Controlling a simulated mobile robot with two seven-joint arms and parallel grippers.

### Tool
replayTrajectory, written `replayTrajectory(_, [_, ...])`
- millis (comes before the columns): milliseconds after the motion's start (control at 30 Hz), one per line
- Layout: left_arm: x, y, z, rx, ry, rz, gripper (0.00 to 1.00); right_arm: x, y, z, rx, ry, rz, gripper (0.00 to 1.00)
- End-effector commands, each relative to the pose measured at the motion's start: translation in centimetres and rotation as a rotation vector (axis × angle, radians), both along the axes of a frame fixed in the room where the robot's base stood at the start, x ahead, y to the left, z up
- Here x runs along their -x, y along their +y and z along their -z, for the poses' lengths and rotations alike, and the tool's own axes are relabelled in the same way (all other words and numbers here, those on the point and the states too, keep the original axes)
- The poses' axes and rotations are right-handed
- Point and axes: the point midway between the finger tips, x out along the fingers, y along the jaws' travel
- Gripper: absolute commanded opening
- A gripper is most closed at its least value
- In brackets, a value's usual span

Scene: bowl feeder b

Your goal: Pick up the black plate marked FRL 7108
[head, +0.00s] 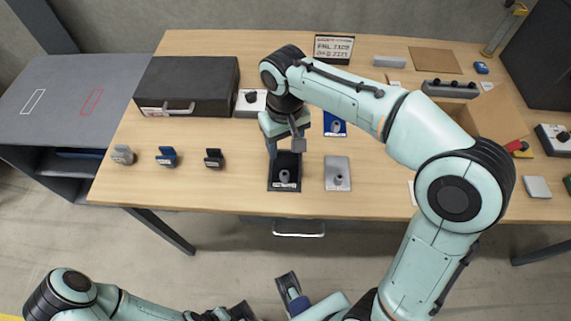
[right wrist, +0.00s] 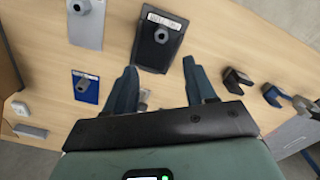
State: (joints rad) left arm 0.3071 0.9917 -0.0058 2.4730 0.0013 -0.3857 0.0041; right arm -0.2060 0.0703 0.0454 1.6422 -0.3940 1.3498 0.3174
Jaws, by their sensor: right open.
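The black plate (head: 294,168) lies on the table near its front edge, with a grey knob and a white label too small to read. My right gripper (head: 285,148) points down over the plate's far part and covers some of it. It is open and empty. In the right wrist view the black plate (right wrist: 150,52) lies beyond the two blue fingers (right wrist: 160,66), apart from them, its knob and label in sight. My left gripper (head: 240,312) is low at the picture's bottom edge, partly cut off, and its jaws cannot be made out.
A grey plate (head: 338,165) lies right of the black one and a blue plate (head: 340,131) behind it. Grey (head: 123,154), blue (head: 167,156) and black (head: 213,158) blocks stand to the left. A black case (head: 200,75) and a lettered sign (head: 334,47) are farther back.

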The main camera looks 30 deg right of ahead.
Motion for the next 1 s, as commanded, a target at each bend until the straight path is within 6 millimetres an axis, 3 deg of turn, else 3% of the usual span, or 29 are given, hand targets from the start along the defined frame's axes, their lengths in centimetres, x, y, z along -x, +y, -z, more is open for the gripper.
replayTrajectory(100, [0.2, 0.0, 0.7, 0.0, 0.004, -0.001, 0.0, 0.1, 0.0, 2.8, 0.002, 0.006, 0.0, 0.55])
replayTrajectory(233, [0.3, 0.0, 1.0, 0.0, 0.003, -0.001, 0.0, 0.1, 0.0, 5.0, 0.002, 0.005, 0.0, 0.55])
replayTrajectory(467, [0.1, 0.0, 1.2, -0.001, -0.001, -0.001, 0.0, 0.0, 0.0, 6.7, 0.001, 0.002, 0.0, 0.55])
replayTrajectory(800, [-0.1, 0.0, 1.8, -0.002, -0.01, -0.003, 0.0, -0.2, 0.2, 11.2, 0.0, 0.004, 0.0, 0.55])
replayTrajectory(1000, [-0.1, 0.0, 1.8, -0.002, -0.013, -0.003, 0.0, -0.2, 0.2, 11.6, 0.0, 0.001, 0.001, 0.55])
